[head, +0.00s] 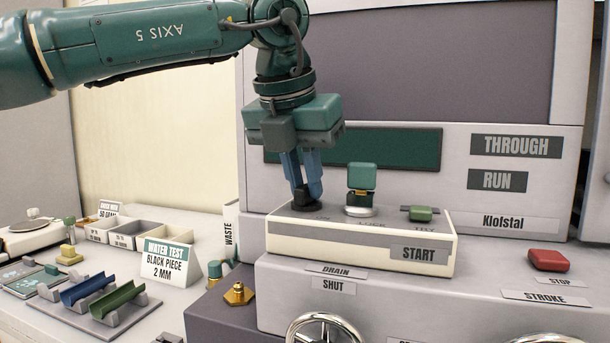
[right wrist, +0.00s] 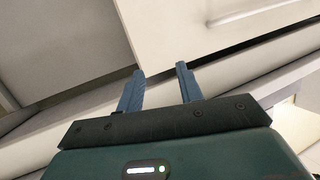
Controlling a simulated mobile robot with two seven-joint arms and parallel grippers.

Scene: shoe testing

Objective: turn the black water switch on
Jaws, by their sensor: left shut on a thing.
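The black water switch (head: 305,205) is a small dark knob at the left end of the cream switch box in the head view. My left gripper (head: 306,194) points straight down over it, with its blue fingers shut on the knob. The fingers hide part of the knob and the label beside it. My right gripper (right wrist: 160,85) shows only in the right wrist view; its two blue fingers are apart with nothing between them.
A red stop button (head: 548,260) is at the right. A handwheel (head: 325,330) sits below. A brass fitting (head: 238,294) and a "water test" sign (head: 167,262) stand at the left.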

